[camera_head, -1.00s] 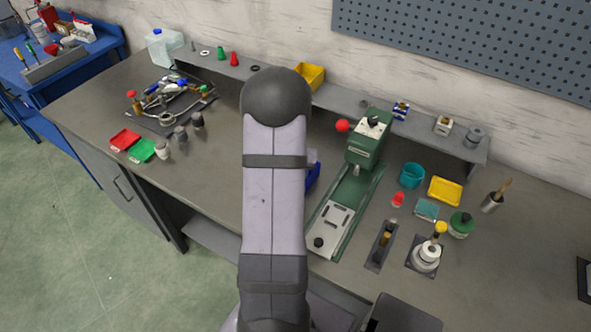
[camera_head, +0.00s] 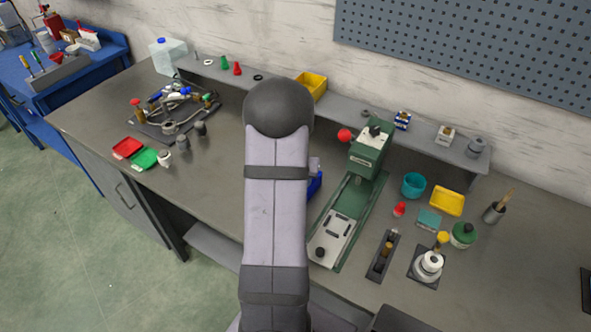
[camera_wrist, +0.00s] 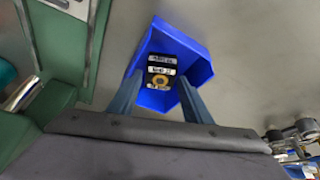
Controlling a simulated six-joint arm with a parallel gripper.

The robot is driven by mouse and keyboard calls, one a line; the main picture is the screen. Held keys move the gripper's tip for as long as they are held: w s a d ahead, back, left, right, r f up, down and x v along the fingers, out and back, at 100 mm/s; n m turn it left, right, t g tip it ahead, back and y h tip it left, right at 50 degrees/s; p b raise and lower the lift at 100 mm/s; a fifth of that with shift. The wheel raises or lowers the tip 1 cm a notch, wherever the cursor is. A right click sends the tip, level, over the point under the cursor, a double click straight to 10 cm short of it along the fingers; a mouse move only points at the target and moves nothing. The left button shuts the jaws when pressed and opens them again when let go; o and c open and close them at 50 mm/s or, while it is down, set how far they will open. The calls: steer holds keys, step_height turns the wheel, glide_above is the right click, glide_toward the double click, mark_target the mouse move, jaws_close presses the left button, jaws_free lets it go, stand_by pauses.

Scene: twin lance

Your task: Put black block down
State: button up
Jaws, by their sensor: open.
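The black block (camera_wrist: 161,70) with white labels and a yellow ring lies inside the blue bin (camera_wrist: 188,43) in the wrist view. My gripper (camera_wrist: 160,88) is open, with its two fingers apart on either side of the block as seen from the wrist. Whether the fingers touch the block or stand above it, I cannot tell. In the head view my arm hides the block and the gripper; only the right edge of the blue bin (camera_head: 316,186) shows beside it.
A green press (camera_head: 369,155) stands close to the right of the bin. A fixture with metal fittings (camera_head: 172,116) and red (camera_head: 128,147) and green (camera_head: 144,158) trays are at the left. A raised shelf (camera_head: 340,102) runs along the back. Bare bench lies left of my arm.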

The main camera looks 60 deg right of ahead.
steer(key=b+v, duration=0.1)
steer(key=v, duration=1)
steer(key=shift+a+r+b, duration=0.2)
steer(key=shift+r+b, duration=0.05)
steer(key=shift+b, duration=0.05)
steer(key=w+a+f+n+y, duration=0.1)
steer(key=w+a+n, duration=0.25)
steer(key=a, duration=0.65)
steer(key=w+a+f+n+y, duration=0.1)
steer(key=w+a+n+y, duration=0.2)
steer(key=a, duration=0.8)
steer(key=s+a+f+n, duration=0.1)
steer(key=s+a+n, duration=0.1)
steer(key=a, duration=0.7)
steer(key=s+a+f+n+g, duration=0.1)
steer(key=s+a+n, duration=0.2)
steer(key=a, duration=0.6)
steer(key=shift+a+n+g, duration=0.25)
steer(key=shift+n+g, duration=0.05)
steer(key=shift+n, duration=0.95)
